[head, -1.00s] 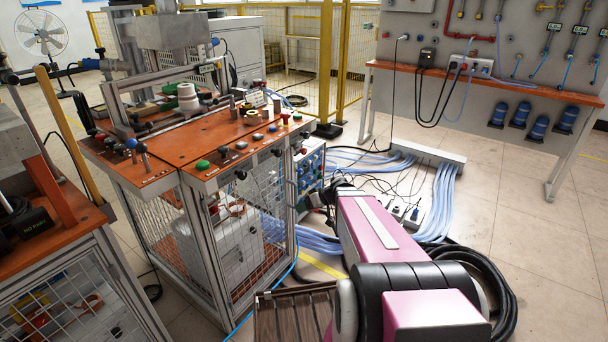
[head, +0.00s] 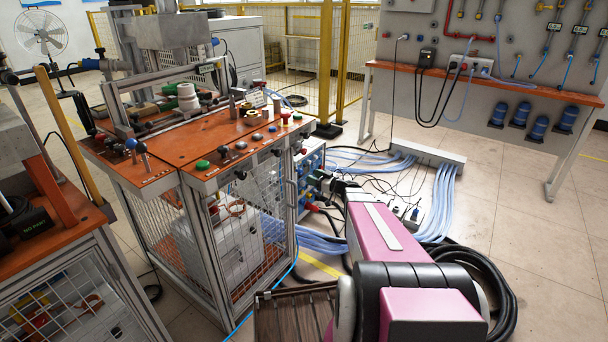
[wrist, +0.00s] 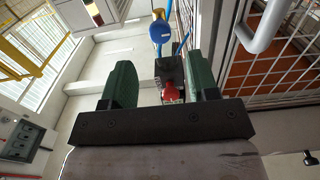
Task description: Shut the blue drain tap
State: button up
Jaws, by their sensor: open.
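A round blue handle (wrist: 160,31), which looks like the drain tap, shows in the wrist view on a thin blue upright pipe. It lies beyond and roughly between my fingertips, apart from them. Below it in that view are a dark block (wrist: 170,70) and a red part (wrist: 171,94). My gripper (wrist: 161,72) is open, its two green fingers spread with nothing gripped. In the head view my gripper (head: 327,184) is small and dark, close to the machine's right side. I cannot make out the blue tap clearly there.
The machine cart (head: 200,150) has mesh sides and an orange top. In the wrist view a mesh door with a grey handle (wrist: 264,27) is close on the right. Pale blue hoses (head: 440,200) and black cables lie on the floor beyond my arm.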

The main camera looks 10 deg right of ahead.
aim_at(302, 172)
jog(key=x, duration=0.6)
jog(key=c, duration=0.9)
